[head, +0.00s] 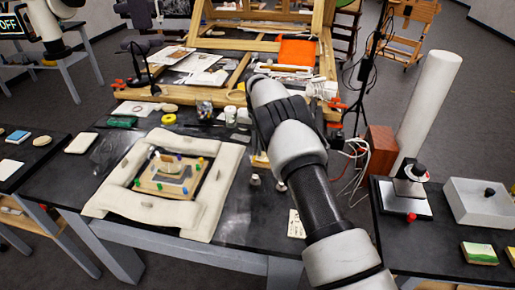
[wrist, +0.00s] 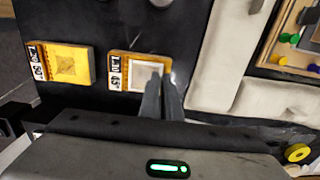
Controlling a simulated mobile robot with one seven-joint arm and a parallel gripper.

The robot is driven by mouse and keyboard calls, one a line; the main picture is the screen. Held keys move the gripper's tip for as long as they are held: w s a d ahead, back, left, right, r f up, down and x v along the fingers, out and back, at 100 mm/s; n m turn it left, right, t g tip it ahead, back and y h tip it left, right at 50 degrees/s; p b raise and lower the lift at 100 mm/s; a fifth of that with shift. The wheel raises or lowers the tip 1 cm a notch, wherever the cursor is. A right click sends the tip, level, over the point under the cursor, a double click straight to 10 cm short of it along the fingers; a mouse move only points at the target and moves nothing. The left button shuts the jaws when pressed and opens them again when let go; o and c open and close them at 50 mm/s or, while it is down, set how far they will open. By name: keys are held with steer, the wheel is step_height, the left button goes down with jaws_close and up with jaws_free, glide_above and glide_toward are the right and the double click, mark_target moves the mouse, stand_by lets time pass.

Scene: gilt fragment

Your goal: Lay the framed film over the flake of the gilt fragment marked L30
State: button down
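The gilt fragment (head: 170,176) lies inside a pale padded border on the dark table, with coloured pins around it. Its flakes are too small to tell apart, and no L30 mark is readable. In the wrist view its pinned edge (wrist: 290,42) shows at the upper right. A framed film (wrist: 126,72) with an orange-yellow frame and pale square lies left of the padding. Another yellow framed piece (wrist: 70,65) lies farther left. Their side labels are blurred. My gripper (wrist: 162,78) has its fingertips close together at the right part of the nearer frame; whether they grip it is unclear.
The padded border (wrist: 218,60) runs just right of my fingers. A yellow ring (wrist: 297,153) lies at the lower right.

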steer(key=shift+f, duration=0.1)
steer(key=c, duration=2.4)
jaws_free()
steer(key=shift+f, duration=0.1)
steer(key=shift+c, duration=0.2)
steer(key=o, duration=0.4)
steer(key=shift+o, duration=0.2)
